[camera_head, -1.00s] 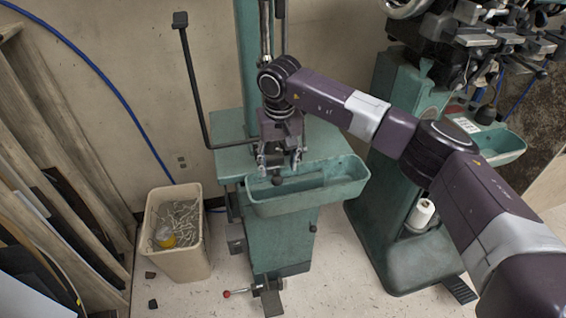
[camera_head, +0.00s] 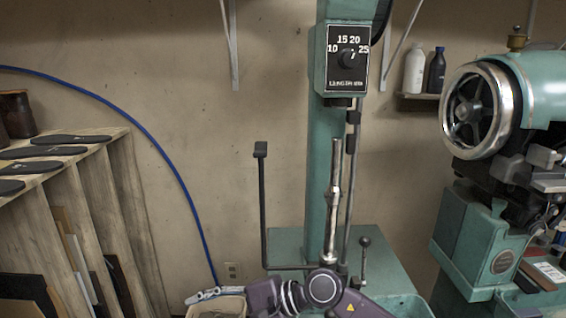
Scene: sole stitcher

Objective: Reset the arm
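My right arm shows at the bottom edge, in front of the green sole stitcher (camera_head: 318,190). Its purple wrist joint lies low in the view and is cut off by the lower edge. My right gripper (camera_head: 207,294) points left from the wrist, with its grey fingers over or in front of the rim of the beige bin (camera_head: 222,311). The gap between the fingers is not clear, and I see nothing held. My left gripper is out of view.
A dial box (camera_head: 348,58) tops the stitcher's column. A black bent lever (camera_head: 263,205) stands left of it. A second green machine with a handwheel (camera_head: 478,107) is at the right. A wooden rack (camera_head: 92,160) with dark soles stands at the left.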

